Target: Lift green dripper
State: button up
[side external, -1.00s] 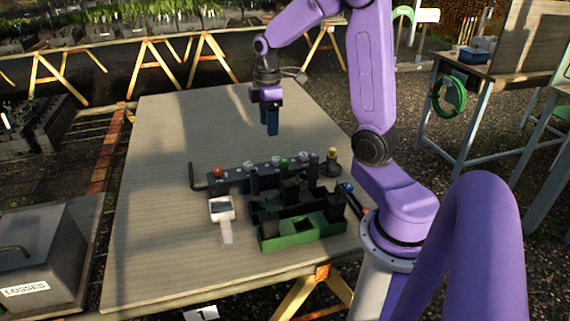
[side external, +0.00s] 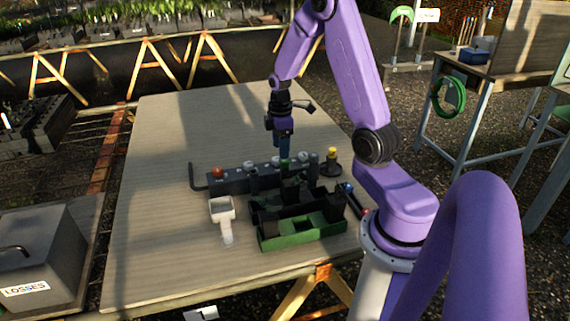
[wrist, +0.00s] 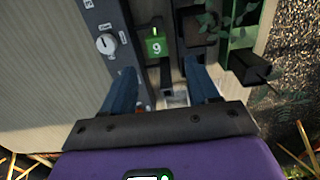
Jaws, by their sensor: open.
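My gripper (side external: 284,150) is open and points down above the dark strip of fittings. In the wrist view its two blue fingers (wrist: 159,68) stand apart with nothing gripped between them. A small green block marked 9 (wrist: 155,46) lies just beyond the fingertips, between them in line of sight. I cannot tell whether this block is the green dripper or a tag on it. In the side view a small green piece (side external: 285,163) shows right below the fingers, partly hidden by them.
A dark strip (side external: 225,181) with a red knob and several pale knobs runs beside the fingers; its dial (wrist: 106,43) shows in the wrist view. Dark bins and a green tray (side external: 290,242) stand in front. A white scoop-like tool (side external: 222,212) lies left. The table's left is clear.

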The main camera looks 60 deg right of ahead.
aim_at(282, 161)
jog(key=shift+s+d+f, duration=0.1)
jog(key=shift+d+f, duration=0.05)
jog(key=shift+f, duration=1.6)
jog(key=shift+d+f, duration=0.1)
jog(key=shift+f, duration=1.6)
jog(key=c, duration=1)
jog(key=shift+r, duration=0.15)
